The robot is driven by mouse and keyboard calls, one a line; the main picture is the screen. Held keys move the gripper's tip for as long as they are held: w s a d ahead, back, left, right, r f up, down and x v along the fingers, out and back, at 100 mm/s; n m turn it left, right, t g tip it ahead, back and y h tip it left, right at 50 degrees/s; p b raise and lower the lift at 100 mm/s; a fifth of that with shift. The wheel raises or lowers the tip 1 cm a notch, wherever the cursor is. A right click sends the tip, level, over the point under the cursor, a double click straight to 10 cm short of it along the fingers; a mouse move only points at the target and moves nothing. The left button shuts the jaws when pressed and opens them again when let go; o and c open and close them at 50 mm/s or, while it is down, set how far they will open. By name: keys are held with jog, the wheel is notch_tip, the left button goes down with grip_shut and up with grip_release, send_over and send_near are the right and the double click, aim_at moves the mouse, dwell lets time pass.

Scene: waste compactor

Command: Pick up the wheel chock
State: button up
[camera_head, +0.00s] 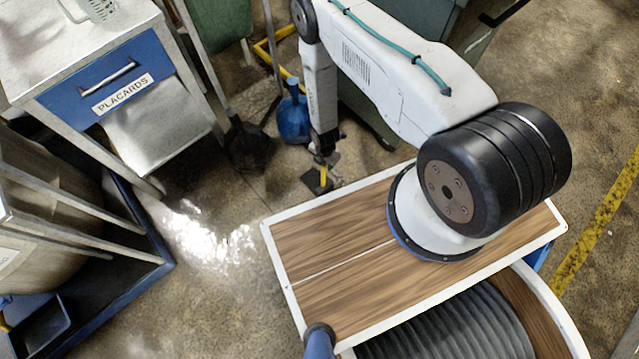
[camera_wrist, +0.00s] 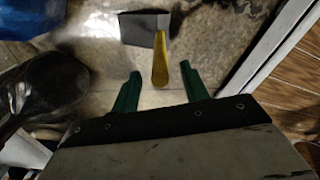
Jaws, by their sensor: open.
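The wheel chock (camera_head: 314,183) lies on the concrete floor just beyond my wood-topped base. It is dark, with a yellow handle sticking out. In the wrist view the chock's grey body (camera_wrist: 138,30) is at the top, and its yellow handle (camera_wrist: 160,66) points down toward my gripper. My gripper (camera_wrist: 160,71) is open, with one green fingertip on each side of the handle's near end, and a gap shows on both sides. In the head view my gripper (camera_head: 327,157) hangs right above the chock and partly hides it. Whether it touches the handle I cannot tell.
A blue container (camera_head: 294,118) and a black shovel (camera_head: 248,142) stand close left of my gripper. A steel cabinet with a blue "PLACARDS" drawer (camera_head: 105,82) is at upper left. A blue tray (camera_head: 125,262) is at left. Open floor lies between it and my base.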

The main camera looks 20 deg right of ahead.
notch_tip(320, 180, down, 3)
jog(key=shift+f, duration=0.2)
grip_shut()
jog(key=shift+w, duration=0.2)
dwell(1.2)
